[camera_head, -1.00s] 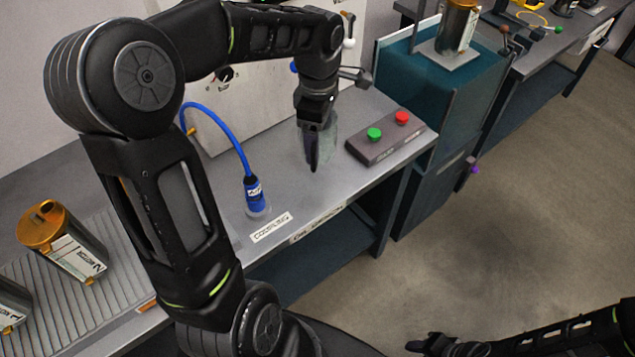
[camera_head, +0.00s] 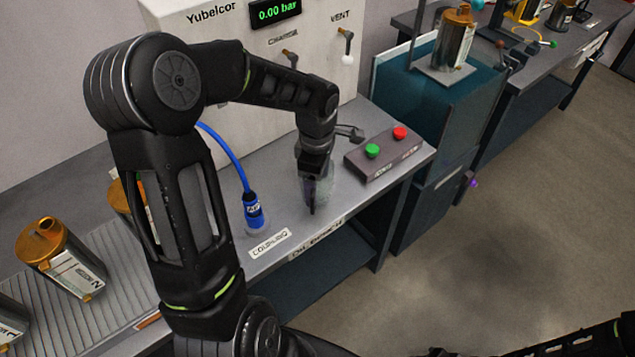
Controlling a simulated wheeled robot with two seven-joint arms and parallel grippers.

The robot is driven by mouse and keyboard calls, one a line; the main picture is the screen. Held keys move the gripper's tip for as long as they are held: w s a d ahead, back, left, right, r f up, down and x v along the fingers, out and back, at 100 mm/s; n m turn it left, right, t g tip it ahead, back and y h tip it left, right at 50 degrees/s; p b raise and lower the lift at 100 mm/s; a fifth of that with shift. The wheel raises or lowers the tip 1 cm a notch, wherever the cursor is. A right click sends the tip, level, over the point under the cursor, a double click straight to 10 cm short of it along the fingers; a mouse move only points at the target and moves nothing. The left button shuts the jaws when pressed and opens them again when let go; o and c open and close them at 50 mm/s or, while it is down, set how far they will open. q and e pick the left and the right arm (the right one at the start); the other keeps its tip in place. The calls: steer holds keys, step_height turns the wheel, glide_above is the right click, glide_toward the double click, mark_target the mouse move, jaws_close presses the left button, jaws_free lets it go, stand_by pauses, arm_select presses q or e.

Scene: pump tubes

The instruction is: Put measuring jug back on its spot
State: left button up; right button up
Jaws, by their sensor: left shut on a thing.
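My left gripper (camera_head: 312,196) points down over the front part of the bench and is shut on the clear measuring jug (camera_head: 328,192). The jug is see-through and pale, and the fingers and wrist partly hide it. It is close to the bench top; I cannot tell whether its base touches. The jug is right of the blue coupling (camera_head: 253,212) and left of the button box. My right gripper (camera_head: 438,351) barely shows at the bottom edge, dark and cut off.
A button box (camera_head: 385,158) with green and red buttons sits just right of the jug. A blue hose runs to the coupling, behind a "COUPLING" label (camera_head: 270,243). The pump cabinet (camera_head: 225,45) stands behind. Orange-capped canisters (camera_head: 65,262) stand at left on a ribbed surface.

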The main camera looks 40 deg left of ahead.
arm_select(q)
steer(key=shift+f, duration=0.25)
steer(key=shift+f, duration=0.2)
steer(key=o, duration=1.4)
steer(key=shift+r, duration=0.15)
step_height(320, 180, up, 12)
steer(key=shift+r, duration=0.1)
